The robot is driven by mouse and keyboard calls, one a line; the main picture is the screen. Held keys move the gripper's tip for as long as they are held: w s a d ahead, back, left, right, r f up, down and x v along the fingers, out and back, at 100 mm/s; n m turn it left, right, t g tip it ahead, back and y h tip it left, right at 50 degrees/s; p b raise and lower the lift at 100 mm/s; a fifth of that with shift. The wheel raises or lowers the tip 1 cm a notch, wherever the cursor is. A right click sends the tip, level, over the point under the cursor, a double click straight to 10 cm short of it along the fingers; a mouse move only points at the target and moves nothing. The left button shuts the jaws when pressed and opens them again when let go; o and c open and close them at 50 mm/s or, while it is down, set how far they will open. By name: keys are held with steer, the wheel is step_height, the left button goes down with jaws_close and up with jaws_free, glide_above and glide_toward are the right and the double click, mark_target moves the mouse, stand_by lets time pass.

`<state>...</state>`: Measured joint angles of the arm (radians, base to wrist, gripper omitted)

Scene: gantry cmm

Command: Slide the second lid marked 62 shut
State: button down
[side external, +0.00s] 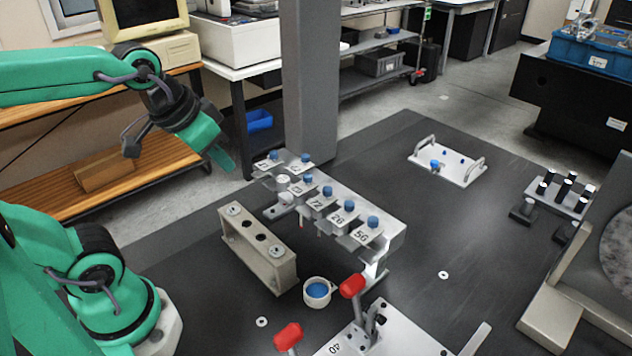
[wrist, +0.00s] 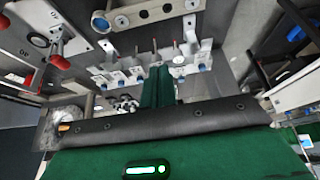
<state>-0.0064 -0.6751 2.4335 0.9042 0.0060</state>
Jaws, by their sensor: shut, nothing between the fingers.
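A row of metal lids with blue knobs (side external: 348,205) sits on a long grey rail block (side external: 390,226) in the middle of the bench. The nearer lids carry dark numbers that seem to read 72, 26 and 50. The farther labels are too small to read, and I cannot pick out 62 for sure. The row also shows upside down in the wrist view (wrist: 120,83). My gripper (side external: 228,168) is shut and empty, in the air to the left of the row's far end. Its green fingers (wrist: 158,84) hide part of the row in the wrist view.
A grey block with holes (side external: 258,249) and a small blue-filled cup (side external: 317,291) stand in front of the row. Red-handled clamps (side external: 352,286) are at the near edge. A grey column (side external: 310,85) rises behind. A handled plate (side external: 448,166) lies back right; bare bench surrounds it.

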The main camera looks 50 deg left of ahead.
steer(key=w+a+r, duration=0.1)
steer(key=w+r, duration=0.2)
steer(key=w, duration=0.9)
steer(key=g, duration=0.2)
glide_above(301, 163)
steer(key=w+d, duration=0.1)
steer(key=w, duration=0.1)
step_height(301, 163, down, 2)
steer(key=shift+w+f, duration=0.25)
steer(key=shift+w, duration=0.25)
steer(key=shift+f, duration=0.1)
steer(key=x, duration=1)
steer(key=shift+s, duration=1.85)
steer(key=shift+s, duration=0.1)
